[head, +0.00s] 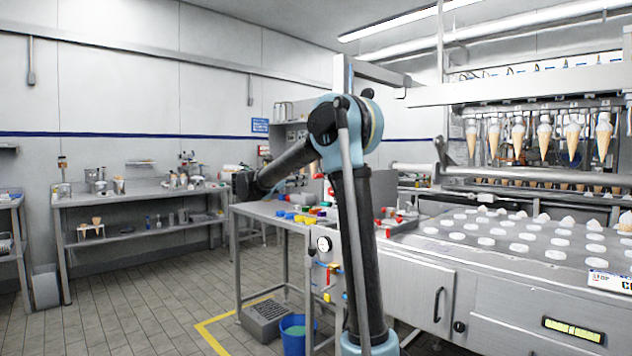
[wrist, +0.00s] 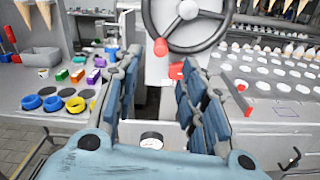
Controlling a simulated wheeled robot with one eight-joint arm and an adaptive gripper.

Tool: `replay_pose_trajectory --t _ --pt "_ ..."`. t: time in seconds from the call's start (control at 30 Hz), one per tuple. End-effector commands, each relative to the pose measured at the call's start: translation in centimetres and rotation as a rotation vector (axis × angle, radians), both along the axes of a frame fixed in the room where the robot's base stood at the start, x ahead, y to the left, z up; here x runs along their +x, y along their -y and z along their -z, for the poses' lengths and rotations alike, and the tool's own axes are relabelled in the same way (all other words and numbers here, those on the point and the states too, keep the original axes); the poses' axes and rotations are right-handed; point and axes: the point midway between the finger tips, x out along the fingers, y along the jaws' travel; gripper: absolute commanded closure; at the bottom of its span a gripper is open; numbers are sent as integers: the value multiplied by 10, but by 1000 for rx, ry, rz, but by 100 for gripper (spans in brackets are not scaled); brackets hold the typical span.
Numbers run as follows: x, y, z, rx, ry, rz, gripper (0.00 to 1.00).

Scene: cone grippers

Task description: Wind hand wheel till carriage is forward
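The hand wheel (wrist: 188,12) is a dark grey ring with spokes at the top of the wrist view, its upper part cut off by the frame. A red knob (wrist: 160,47) sits at its lower left rim. My gripper (wrist: 160,82) is open below the wheel, its blue padded fingers apart and nothing held between them. The wheel is not clearly visible in the head view, where my arm blocks part of the machine. A row of cones (head: 546,137) hangs under the machine's overhead bar; I cannot tell which part is the carriage.
A red block (wrist: 176,70) shows beyond the fingers. A steel deck (head: 490,262) with rows of white discs lies at right. A blue bucket (head: 293,338) stands below.

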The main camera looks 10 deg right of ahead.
Motion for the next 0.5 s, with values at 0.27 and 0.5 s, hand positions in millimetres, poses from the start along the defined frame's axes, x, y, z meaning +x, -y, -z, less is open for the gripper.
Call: replay_pose_trajectory --t 0.27,0.5 --pt "29 42 0 0 0 3 62" --pt "51 71 0 1 1 2 62"
